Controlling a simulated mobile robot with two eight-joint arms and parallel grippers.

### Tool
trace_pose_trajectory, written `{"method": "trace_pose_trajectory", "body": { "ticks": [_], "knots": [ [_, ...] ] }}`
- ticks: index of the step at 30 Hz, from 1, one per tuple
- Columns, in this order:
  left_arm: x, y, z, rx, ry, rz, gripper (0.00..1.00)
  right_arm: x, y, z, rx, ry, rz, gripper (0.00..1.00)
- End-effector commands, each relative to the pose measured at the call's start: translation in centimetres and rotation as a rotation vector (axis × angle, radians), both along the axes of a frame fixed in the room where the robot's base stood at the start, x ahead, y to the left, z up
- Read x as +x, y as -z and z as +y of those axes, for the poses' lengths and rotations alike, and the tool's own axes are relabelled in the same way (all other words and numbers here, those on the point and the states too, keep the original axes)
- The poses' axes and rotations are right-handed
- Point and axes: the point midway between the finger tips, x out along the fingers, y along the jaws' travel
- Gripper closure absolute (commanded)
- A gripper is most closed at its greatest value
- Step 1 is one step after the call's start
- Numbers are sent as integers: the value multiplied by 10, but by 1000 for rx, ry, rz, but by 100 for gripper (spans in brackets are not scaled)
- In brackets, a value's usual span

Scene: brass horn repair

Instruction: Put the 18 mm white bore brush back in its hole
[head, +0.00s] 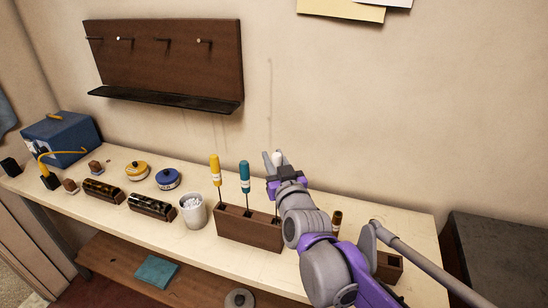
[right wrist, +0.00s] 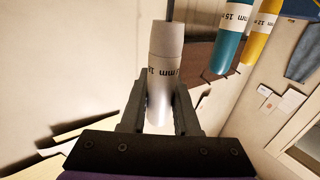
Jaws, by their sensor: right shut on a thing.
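My right gripper (head: 272,164) is shut on the white bore brush (head: 278,157), above the right part of the wooden block (head: 240,232). In the right wrist view the brush's white handle (right wrist: 160,92) sits between both fingers, with a grey collar and a thin rod beyond. Its label shows "mm", but the number is not clearly readable. The yellow brush (head: 215,168) and teal brush (head: 245,177) stand upright in the block. My arm hides part of the block's right end, and I cannot tell where the white brush's lower end is. My left gripper is out of view.
A white cup (head: 193,211) stands just left of the block. Yellow (head: 137,171) and blue (head: 168,179) round tins and dark brushes lie further left. A dark-handled tool (head: 337,217) and a small wooden block (head: 389,268) are right of my arm.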

Motion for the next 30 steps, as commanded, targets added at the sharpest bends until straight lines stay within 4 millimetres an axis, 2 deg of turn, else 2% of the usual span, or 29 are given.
{"method": "trace_pose_trajectory", "body": {
  "ticks": [30],
  "knots": [
    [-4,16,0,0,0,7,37,0,26,0,0,0,0,100]
  ]
}}
